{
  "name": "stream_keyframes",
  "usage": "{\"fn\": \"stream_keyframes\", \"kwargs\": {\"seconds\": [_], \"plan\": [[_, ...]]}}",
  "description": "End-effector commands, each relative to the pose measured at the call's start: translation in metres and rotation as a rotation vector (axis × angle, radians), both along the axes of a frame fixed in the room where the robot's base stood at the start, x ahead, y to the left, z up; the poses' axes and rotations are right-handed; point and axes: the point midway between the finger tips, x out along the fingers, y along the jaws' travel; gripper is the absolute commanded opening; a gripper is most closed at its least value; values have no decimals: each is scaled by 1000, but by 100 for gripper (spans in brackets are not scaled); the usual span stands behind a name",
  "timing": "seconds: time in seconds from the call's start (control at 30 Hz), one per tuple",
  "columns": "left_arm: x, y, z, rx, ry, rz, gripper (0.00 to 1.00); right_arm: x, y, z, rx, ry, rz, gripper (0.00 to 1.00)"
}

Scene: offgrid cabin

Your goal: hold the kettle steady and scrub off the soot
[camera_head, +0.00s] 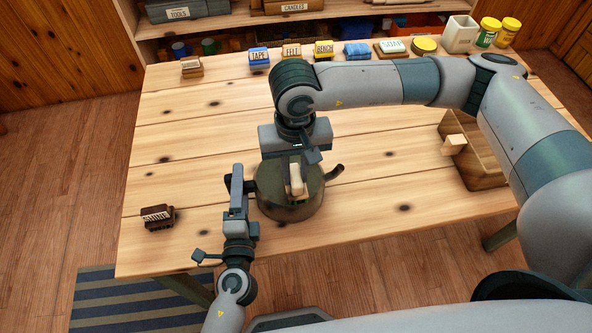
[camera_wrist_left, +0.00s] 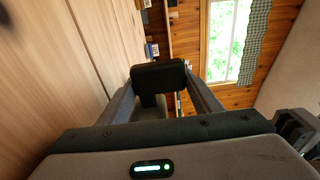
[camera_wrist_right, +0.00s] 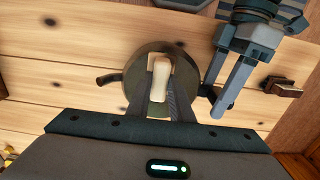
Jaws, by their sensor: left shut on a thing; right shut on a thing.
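The dull olive-grey kettle (camera_head: 318,194) stands upright on the table, its spout to the right in the head view; it also shows in the right wrist view (camera_wrist_right: 134,82). Darker smudges show low on its front. My left gripper (camera_head: 243,186) is at the kettle's left side, shut on its dark handle (camera_wrist_left: 158,76). My right gripper (camera_head: 296,168) is above the kettle, pointing down, shut on a pale wooden-handled scrubber (camera_head: 296,181), also in the right wrist view (camera_wrist_right: 160,78). The scrubber's lower end is mostly hidden, so I cannot tell exactly where it touches.
A dark brown brush-like block (camera_head: 157,217) lies at the table's left front. A wooden box (camera_head: 478,165) with a pale block (camera_head: 453,145) stands at the right. Small labelled blocks, a soap (camera_head: 393,46) and jars line the back edge.

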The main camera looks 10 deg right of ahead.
Motion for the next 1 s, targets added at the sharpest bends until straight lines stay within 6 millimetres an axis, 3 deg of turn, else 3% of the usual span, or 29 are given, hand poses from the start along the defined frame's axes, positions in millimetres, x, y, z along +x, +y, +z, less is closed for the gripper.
{"fn": "stream_keyframes", "kwargs": {"seconds": [0.03, 1.0], "plan": [[-2, 0, -7, 4, 11, 0, 15, 0, 0, -2, 0, 1, 0, 0], [-2, 0, -7, 4, 12, -1, 15, 23, 0, -2, 0, 0, -1, 0]]}}
